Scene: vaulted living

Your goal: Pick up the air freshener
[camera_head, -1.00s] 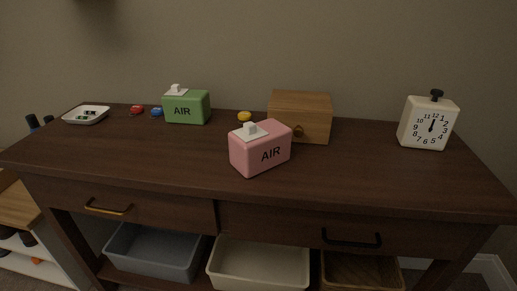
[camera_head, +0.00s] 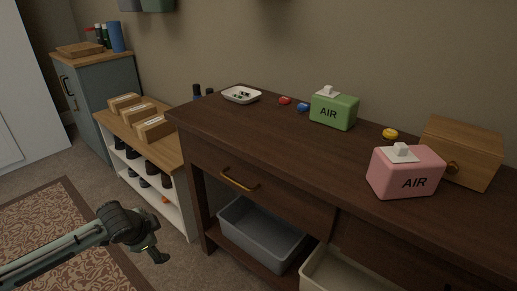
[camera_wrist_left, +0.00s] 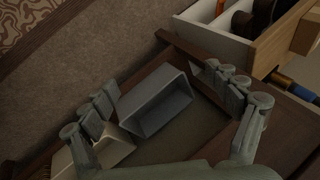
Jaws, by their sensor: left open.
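Two boxes marked AIR stand on the dark wooden sideboard (camera_head: 270,145) in the head view. The green air freshener (camera_head: 334,109) has a white top and stands toward the back. The pink air freshener (camera_head: 406,172) has a white top and stands nearer the front edge, to the right. My left gripper (camera_head: 155,254) is low at the left, in front of the sideboard and well apart from both boxes. In the left wrist view its fingers (camera_wrist_left: 167,112) are spread and empty. Neither air freshener shows in that view. My right gripper is not in view.
A wooden box (camera_head: 462,150) stands close behind the pink air freshener. A white dish (camera_head: 241,95) and red, blue and yellow small items lie along the back. A grey bin (camera_head: 262,231) sits on the lower shelf. A low shoe shelf (camera_head: 178,184) stands left.

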